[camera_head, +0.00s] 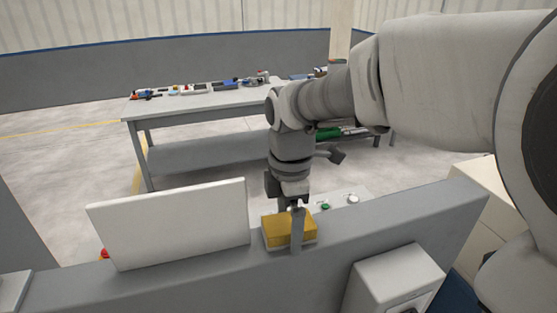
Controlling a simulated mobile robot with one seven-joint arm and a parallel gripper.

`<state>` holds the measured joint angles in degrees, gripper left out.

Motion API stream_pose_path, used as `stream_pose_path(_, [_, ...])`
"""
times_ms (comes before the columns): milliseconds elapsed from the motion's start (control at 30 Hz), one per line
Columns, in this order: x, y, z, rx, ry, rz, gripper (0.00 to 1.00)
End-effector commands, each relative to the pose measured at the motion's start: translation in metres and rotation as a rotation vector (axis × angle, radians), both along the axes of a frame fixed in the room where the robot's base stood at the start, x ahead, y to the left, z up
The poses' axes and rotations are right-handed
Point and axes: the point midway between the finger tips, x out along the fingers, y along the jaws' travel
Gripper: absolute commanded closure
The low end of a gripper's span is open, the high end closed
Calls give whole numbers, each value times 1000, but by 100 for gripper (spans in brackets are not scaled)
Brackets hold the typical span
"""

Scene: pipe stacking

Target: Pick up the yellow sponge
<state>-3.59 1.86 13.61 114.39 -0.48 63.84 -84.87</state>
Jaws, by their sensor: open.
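The yellow sponge (277,232) is a block resting on the top of a grey ledge (385,237), just right of a white panel. My gripper (297,235) points down at the sponge from above. One finger shows in front of the sponge's near side. The other finger is hidden, probably behind the sponge. The jaws are open, and I cannot tell whether they touch the sponge.
An upright white panel (170,224) stands close left of the sponge. A grey box (395,280) is at the ledge's near side on the right. A workbench (195,104) with several tools stands behind. A red button (104,254) shows at the lower left.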

Motion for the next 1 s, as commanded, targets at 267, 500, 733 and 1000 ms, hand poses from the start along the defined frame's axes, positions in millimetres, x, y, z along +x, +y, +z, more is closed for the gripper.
stream_pose_path(267, [0,0,0,0,-1,0,41])
stream_pose_path(500, [0,0,1,0,-1,0,79])
stream_pose_path(733, [1,0,4,1,-3,0,79])
stream_pose_path(1000, [1,0,49,1,-7,0,79])
